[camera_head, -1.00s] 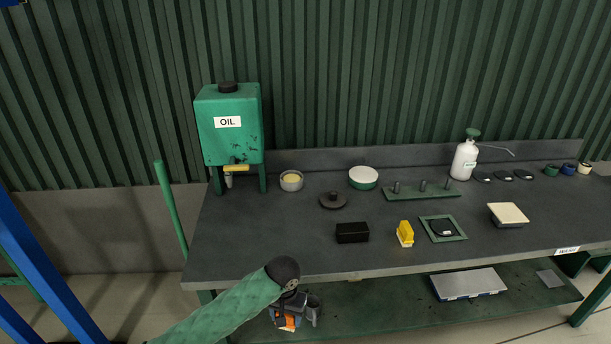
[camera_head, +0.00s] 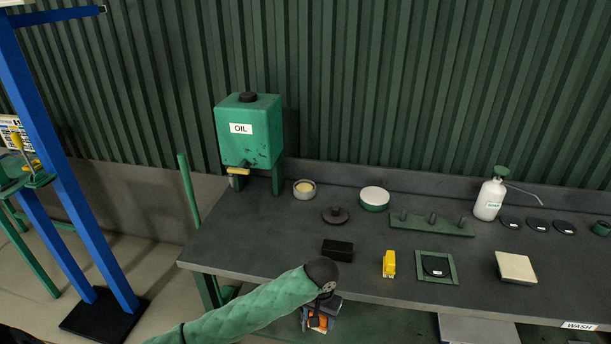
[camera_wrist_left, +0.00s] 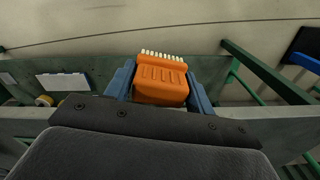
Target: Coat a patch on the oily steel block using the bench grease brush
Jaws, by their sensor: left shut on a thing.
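My left gripper (camera_head: 318,318) is shut on an orange brush (camera_wrist_left: 161,79) with a row of whitish bristles, seen between its blue fingers in the left wrist view. In the head view it is below the bench's front edge, and my arm partly hides it. A black block (camera_head: 338,250), likely the steel block, lies on the bench above and to the right of the gripper, apart from it. Oil on it cannot be made out. A yellow brush-like piece (camera_head: 389,264) stands to its right. My right gripper is not in view.
The dark bench (camera_head: 240,258) carries a green oil tank (camera_head: 249,140), a round dark lid (camera_head: 335,215), tubs, a pegged green rack (camera_head: 430,224), a green frame (camera_head: 437,267), a beige-topped block (camera_head: 515,267) and a white bottle (camera_head: 490,198). A blue post (camera_head: 70,170) stands left.

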